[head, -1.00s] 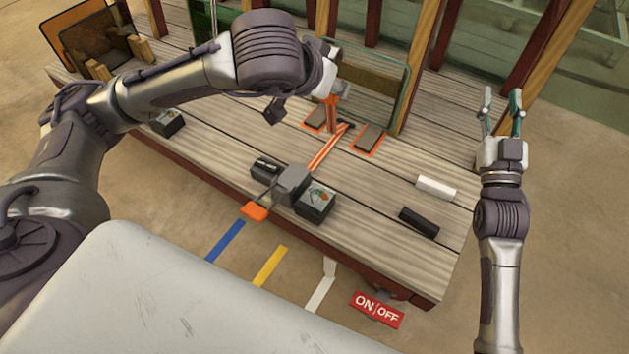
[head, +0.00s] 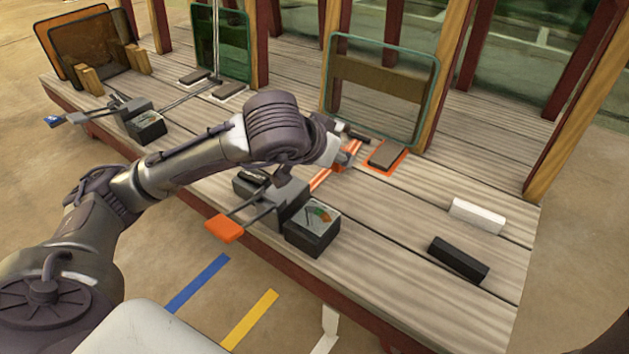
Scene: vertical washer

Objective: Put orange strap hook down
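My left arm reaches over the wooden platform from the left in the head view. My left gripper (head: 347,143) is low over the boards, close to the orange pad and the glass panel. An orange piece, apparently the strap hook (head: 346,157), shows right under or between its fingers, beside the orange strap rail (head: 321,179). The wrist hides part of the hook, so I cannot tell whether the fingers grip it. The orange-handled lever (head: 225,228) extends from the grey ratchet block (head: 288,200) at the platform's front. My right gripper is out of view.
A gauge box (head: 312,229) stands beside the ratchet. A framed glass panel (head: 384,88) stands behind an orange-edged pad (head: 388,156). A white block (head: 477,215) and a black block (head: 458,259) lie at right. Bare boards lie between them and the gauge box.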

